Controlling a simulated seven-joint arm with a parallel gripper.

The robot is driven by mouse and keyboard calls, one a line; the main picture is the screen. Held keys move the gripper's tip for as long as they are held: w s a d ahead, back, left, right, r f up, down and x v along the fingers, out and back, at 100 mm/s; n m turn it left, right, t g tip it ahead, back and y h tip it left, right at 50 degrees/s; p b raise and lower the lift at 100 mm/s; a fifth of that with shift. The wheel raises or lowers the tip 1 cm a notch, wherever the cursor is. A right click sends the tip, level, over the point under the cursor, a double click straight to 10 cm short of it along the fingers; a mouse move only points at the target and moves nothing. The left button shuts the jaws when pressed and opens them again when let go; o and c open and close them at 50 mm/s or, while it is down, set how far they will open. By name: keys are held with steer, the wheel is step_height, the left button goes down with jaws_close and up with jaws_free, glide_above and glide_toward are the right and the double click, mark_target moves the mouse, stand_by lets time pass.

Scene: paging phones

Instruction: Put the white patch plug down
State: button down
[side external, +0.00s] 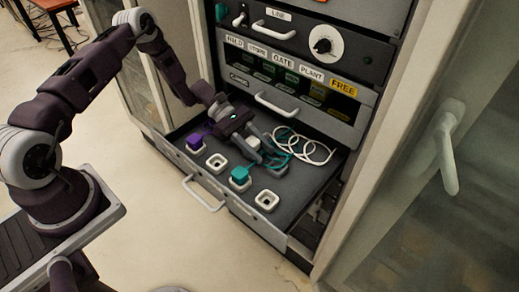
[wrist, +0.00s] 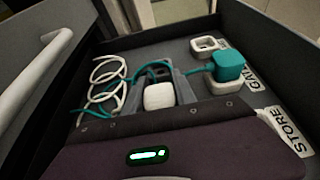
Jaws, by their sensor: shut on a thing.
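The white patch plug (wrist: 159,96) is a small rounded block between my gripper's grey fingers (wrist: 159,86) in the wrist view. In the side view it shows as a pale block (side external: 253,143) at my gripper (side external: 252,150), low over the back middle of the open drawer (side external: 302,190). My gripper is shut on it. I cannot tell whether the plug touches the drawer floor. A white coiled cable (side external: 318,153) lies beside it at the back right of the drawer.
A purple plug (side external: 194,141) and a teal plug (side external: 240,174) sit in sockets along the drawer's front. Empty white sockets (side external: 216,163) and (side external: 267,200) stand beside them. A teal cable (wrist: 101,110) lies near the gripper. The cabinet face (side external: 290,75) rises behind the drawer.

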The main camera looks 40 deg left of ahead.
steer(key=shift+f, duration=0.2)
steer(key=c, duration=1)
jaws_free()
steer(key=v, duration=0.7)
steer(key=shift+s, duration=0.2)
steer(key=s+d+r+m+y, duration=0.1)
steer(key=s+r+m+y, duration=0.2)
steer(key=r, duration=0.5)
steer(key=s+d+r+m+y, duration=0.1)
steer(key=s+r+m+y, duration=0.3)
steer(key=s+r+m, duration=0.2)
steer(key=s+d+r+m+t+y, duration=0.1)
steer(key=s+r+m+y, duration=0.2)
steer(key=s+r, duration=0.5)
steer(key=shift+d+r+m+y, duration=0.2)
steer(key=shift+r+m, duration=0.2)
steer(key=shift+r, duration=0.7)
steer(key=shift+d+r+m+y, duration=0.2)
steer(key=shift+r+m, duration=0.2)
steer(key=shift+r, duration=0.7)
steer(key=shift+o, duration=0.4)
steer(key=s+a+r+m+t+y, duration=0.2)
steer(key=s+m+t, duration=0.2)
steer(key=s, duration=0.6)
steer(key=shift+a+t+y, duration=0.25)
steer(key=shift+t+y, duration=0.05)
